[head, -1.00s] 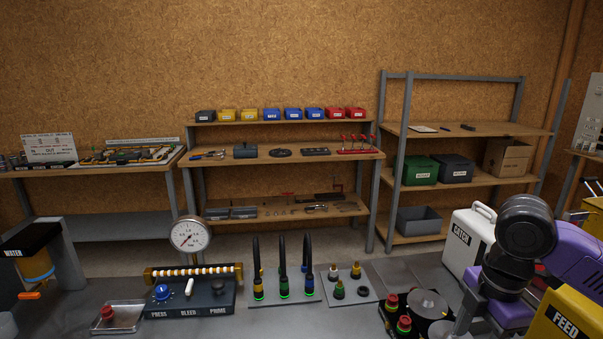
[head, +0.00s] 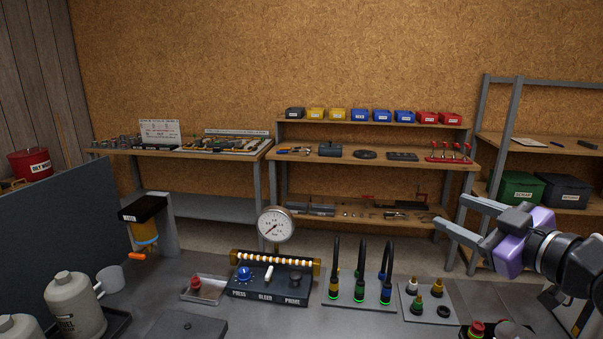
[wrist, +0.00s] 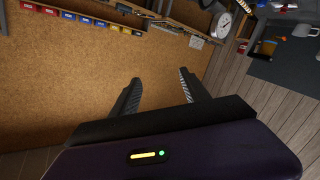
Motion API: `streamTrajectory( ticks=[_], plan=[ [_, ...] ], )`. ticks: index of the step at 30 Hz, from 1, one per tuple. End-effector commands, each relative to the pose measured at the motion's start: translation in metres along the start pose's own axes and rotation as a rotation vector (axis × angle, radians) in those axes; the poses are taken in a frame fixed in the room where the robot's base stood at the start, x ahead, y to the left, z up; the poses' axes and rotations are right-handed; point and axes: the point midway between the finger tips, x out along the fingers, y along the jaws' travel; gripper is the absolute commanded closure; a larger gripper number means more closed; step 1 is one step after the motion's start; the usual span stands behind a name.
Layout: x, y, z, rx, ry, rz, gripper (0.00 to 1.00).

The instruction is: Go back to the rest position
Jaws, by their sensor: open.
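My gripper (head: 462,222) is at the right of the head view, raised above the bench and pointing left. Its two grey fingers are spread apart with nothing between them. In the wrist view the fingers (wrist: 158,88) are also apart and empty, with the corkboard wall behind them. The wrist view is tilted, so the shelf and gauge show along its top. The purple wrist and black arm joint are mine.
On the bench (head: 250,325) stand a gauge (head: 275,225), a press panel (head: 268,285), three black hoses (head: 360,272) and a plate of fittings (head: 428,300). White jugs (head: 73,303) stand at the left. Shelves with coloured bins (head: 382,116) line the back wall.

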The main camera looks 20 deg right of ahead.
Motion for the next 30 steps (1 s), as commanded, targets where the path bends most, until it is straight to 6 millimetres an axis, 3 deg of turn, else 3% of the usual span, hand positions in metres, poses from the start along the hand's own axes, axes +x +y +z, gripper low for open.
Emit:
streamTrajectory(
  ticks=[4,7,11,20,30],
  plan=[
    [0.0,0.001,-0.04,0.167,0.216,0.124,0.46],
    [-0.008,0.002,-0.053,0.273,0.328,0.204,0.46],
    [-0.021,-0.003,-0.054,0.401,0.434,0.301,0.46],
    [-0.06,-0.044,-0.015,0.631,0.525,0.486,0.46],
    [-0.117,-0.136,0.05,0.734,0.422,0.579,0.46]
  ],
)
